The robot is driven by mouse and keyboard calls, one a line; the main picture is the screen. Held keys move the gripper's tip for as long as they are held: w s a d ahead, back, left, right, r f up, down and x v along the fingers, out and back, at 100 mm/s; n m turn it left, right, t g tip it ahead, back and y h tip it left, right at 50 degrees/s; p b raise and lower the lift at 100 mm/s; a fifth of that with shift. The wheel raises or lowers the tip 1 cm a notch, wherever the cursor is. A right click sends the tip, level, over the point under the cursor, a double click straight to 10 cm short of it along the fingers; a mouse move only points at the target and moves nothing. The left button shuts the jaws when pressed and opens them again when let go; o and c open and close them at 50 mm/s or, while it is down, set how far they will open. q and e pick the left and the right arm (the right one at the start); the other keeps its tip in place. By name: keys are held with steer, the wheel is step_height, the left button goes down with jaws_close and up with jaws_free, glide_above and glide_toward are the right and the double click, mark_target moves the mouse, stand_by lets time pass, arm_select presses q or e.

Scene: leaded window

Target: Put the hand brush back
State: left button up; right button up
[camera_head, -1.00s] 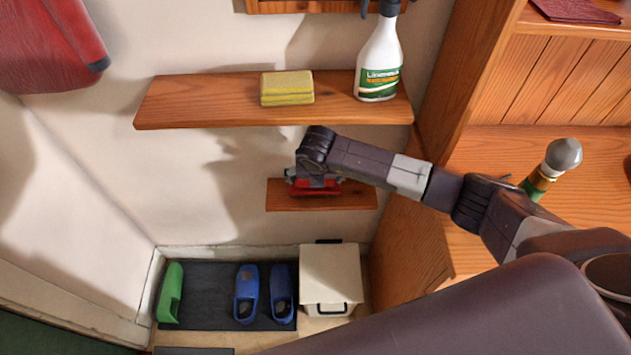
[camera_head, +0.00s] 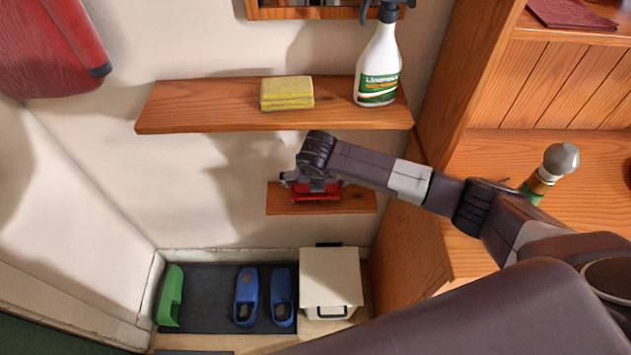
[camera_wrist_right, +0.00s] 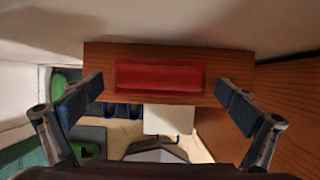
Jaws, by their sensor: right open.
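A red oblong piece (camera_head: 316,191) lies on the small wooden shelf (camera_head: 350,200) below the long shelf. It may be the hand brush or a shallow red tray; I cannot tell which, and no bristles show. My right gripper (camera_head: 298,181) is at this small shelf and partly covers the red piece in the head view. In the right wrist view the red piece (camera_wrist_right: 160,76) lies flat across the shelf. My right gripper (camera_wrist_right: 157,92) is open there, its fingers apart on either side, with nothing between the tips. My left gripper is out of view.
The long shelf (camera_head: 200,115) above holds a yellow sponge (camera_head: 287,93) and a spray bottle (camera_head: 378,68). A wooden side panel (camera_head: 405,235) stands close right.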

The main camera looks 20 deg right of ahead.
steer(key=s+a+p, duration=0.3)
steer(key=s, duration=0.9)
steer(key=shift+r, duration=0.3)
